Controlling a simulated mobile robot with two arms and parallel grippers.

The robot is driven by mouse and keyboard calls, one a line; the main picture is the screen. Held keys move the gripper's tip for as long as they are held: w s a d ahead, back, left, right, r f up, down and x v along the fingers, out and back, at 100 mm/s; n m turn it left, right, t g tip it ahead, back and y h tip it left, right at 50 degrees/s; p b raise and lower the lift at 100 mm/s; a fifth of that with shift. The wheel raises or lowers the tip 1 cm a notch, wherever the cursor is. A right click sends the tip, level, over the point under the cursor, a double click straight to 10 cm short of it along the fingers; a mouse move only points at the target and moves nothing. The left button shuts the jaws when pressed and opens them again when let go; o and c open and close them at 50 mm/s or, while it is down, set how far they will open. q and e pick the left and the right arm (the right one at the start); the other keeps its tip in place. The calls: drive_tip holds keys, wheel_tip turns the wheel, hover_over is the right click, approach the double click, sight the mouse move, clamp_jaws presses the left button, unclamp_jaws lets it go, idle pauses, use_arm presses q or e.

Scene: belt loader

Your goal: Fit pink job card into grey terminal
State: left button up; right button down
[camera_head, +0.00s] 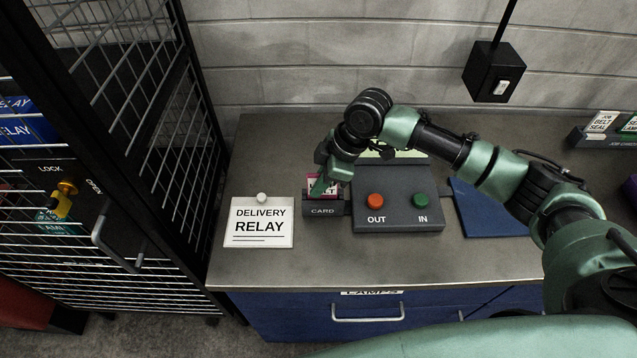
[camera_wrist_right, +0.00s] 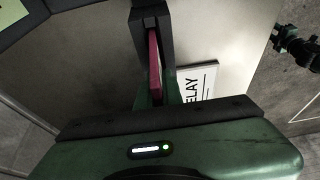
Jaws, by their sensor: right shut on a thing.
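The pink job card (camera_head: 313,181) stands upright at the small dark holder marked CARD (camera_head: 322,211), on the left side of the grey terminal (camera_head: 398,214). My right gripper (camera_head: 325,186) is shut on the card from above and partly hides it. In the right wrist view the card (camera_wrist_right: 154,66) shows edge-on between the green fingers (camera_wrist_right: 157,92), with its far end at the dark holder (camera_wrist_right: 150,20). I cannot tell how deep it sits in the slot. My left gripper does not show in the head view.
A white DELIVERY RELAY sign (camera_head: 261,222) lies just left of the holder. The terminal has an orange OUT button (camera_head: 376,201) and a green IN button (camera_head: 420,200). A blue mat (camera_head: 482,209) lies to its right. A wire cage (camera_head: 120,150) borders the counter's left.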

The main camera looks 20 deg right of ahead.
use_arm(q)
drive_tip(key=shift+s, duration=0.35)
use_arm(e)
drive_tip(key=shift+f, duration=0.3)
drive_tip(key=shift+f, duration=0.15)
drive_tip(key=c, duration=1.6)
unclamp_jaws()
drive_tip(key=shift+o, duration=0.2)
